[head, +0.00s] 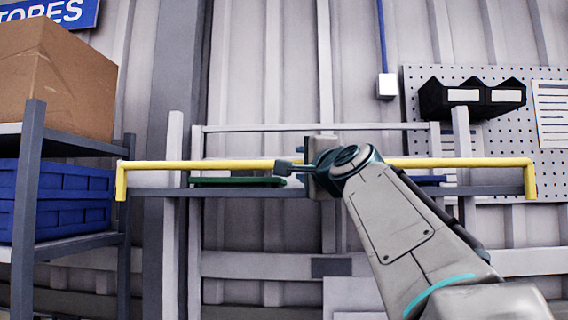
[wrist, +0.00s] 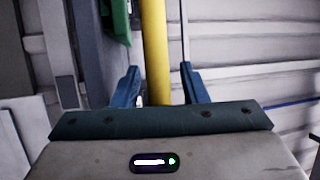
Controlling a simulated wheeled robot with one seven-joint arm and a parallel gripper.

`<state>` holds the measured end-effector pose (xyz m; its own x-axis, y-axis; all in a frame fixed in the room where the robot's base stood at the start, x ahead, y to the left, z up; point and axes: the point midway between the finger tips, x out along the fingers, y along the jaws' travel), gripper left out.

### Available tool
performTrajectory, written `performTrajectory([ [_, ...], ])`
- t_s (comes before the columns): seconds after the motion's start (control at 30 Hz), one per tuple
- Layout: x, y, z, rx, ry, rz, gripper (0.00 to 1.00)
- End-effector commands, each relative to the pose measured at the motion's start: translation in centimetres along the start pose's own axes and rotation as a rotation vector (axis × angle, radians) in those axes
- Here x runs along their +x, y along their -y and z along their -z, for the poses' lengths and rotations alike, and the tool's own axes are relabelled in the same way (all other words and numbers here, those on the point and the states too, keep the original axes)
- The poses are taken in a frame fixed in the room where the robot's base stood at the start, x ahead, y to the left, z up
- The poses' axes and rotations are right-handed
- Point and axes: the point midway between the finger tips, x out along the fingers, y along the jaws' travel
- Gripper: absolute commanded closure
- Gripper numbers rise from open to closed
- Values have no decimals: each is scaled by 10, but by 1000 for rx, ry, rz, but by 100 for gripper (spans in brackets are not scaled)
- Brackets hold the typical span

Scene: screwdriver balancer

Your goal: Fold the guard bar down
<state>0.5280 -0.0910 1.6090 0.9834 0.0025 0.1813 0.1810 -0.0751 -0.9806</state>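The yellow guard bar (head: 220,165) runs level across the front of the grey rack, with a short bent-down end at each side. My gripper (head: 284,168) is at the bar near its middle, and my arm hides part of the bar there. In the wrist view the bar (wrist: 154,45) passes between the two blue fingers of my gripper (wrist: 158,78). The fingers stand apart with a gap showing beside the bar, so the gripper looks open around it and not clamped.
A green item (head: 237,182) lies on the rack shelf (head: 255,193) behind the bar. On the left, a shelf unit (head: 27,215) holds a cardboard box (head: 55,80) and blue crates (head: 65,200). A pegboard (head: 500,130) with black bins (head: 470,97) hangs at right.

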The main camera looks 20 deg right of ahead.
Motion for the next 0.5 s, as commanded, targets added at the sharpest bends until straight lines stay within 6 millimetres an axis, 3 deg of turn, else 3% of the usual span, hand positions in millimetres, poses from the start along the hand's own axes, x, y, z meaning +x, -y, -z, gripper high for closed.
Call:
performTrajectory([
  [0.07,0,0,0,0,0,0,60],
  [0.2,0,0,0,0,0,-1,99],
  [0.5,-1,-2,-1,-3,2,7,100],
])
